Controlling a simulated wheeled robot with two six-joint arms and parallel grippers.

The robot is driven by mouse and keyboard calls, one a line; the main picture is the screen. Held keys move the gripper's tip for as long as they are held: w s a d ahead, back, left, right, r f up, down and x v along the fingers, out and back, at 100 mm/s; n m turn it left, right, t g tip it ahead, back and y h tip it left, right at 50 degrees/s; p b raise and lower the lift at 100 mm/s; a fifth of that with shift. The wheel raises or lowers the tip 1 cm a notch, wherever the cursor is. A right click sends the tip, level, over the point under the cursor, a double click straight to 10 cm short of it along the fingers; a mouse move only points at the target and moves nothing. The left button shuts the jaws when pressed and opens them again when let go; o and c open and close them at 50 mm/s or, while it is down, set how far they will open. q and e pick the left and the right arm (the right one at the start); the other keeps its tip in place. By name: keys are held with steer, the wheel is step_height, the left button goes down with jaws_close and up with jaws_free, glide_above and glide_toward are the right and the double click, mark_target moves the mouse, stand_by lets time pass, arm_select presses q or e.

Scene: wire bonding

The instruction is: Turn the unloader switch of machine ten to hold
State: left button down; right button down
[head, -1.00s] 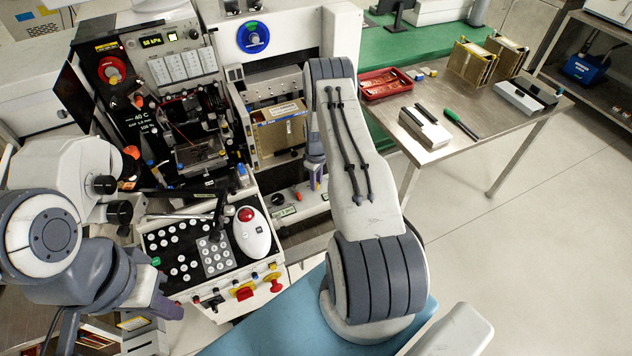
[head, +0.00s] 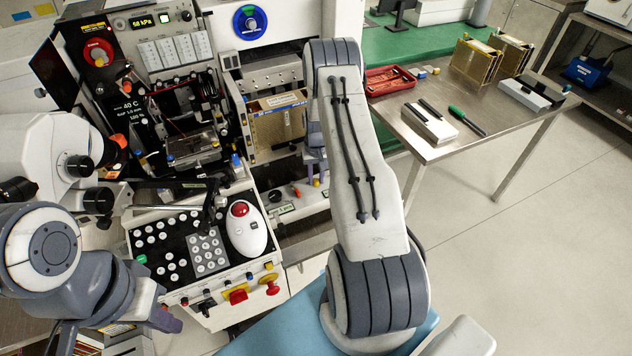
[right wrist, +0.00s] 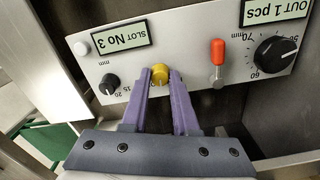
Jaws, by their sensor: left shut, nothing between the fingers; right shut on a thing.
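In the right wrist view, a light panel carries a yellow knob (right wrist: 160,75), a small black knob (right wrist: 109,84), a red-tipped lever (right wrist: 217,62) and a large black dial (right wrist: 275,53). The labels appear upside down: "SLOT No 3" and "OUT 1 pcs". My right gripper's purple fingers (right wrist: 161,84) are shut on the yellow knob, one on each side. In the head view, the right gripper (head: 316,172) is beside the unloader panel, partly hidden by my arm. My left gripper (head: 164,320) is shut and empty at the lower left. No hold marking is legible.
The machine's button panel (head: 160,240) has a white trackball mouse (head: 246,234), a red button and a yellow-red switch (head: 236,294). A gold magazine (head: 278,126) stands in the machine. The steel table (head: 440,150) at right holds a red tray (head: 390,80) and tools.

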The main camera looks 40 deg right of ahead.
mark_target(316, 180)
steer(key=m+b, duration=0.2)
steer(key=m, duration=0.2)
steer(key=shift+f+m, duration=0.1)
steer(key=shift+m, duration=0.2)
steer(key=shift+m+b, duration=0.55)
steer(key=shift+m, duration=1.15)
steer(key=c, duration=0.7)
jaws_free()
step_height(316, 180, up, 11)
steer(key=shift+f+b, duration=0.15)
steer(key=shift+b, duration=0.85)
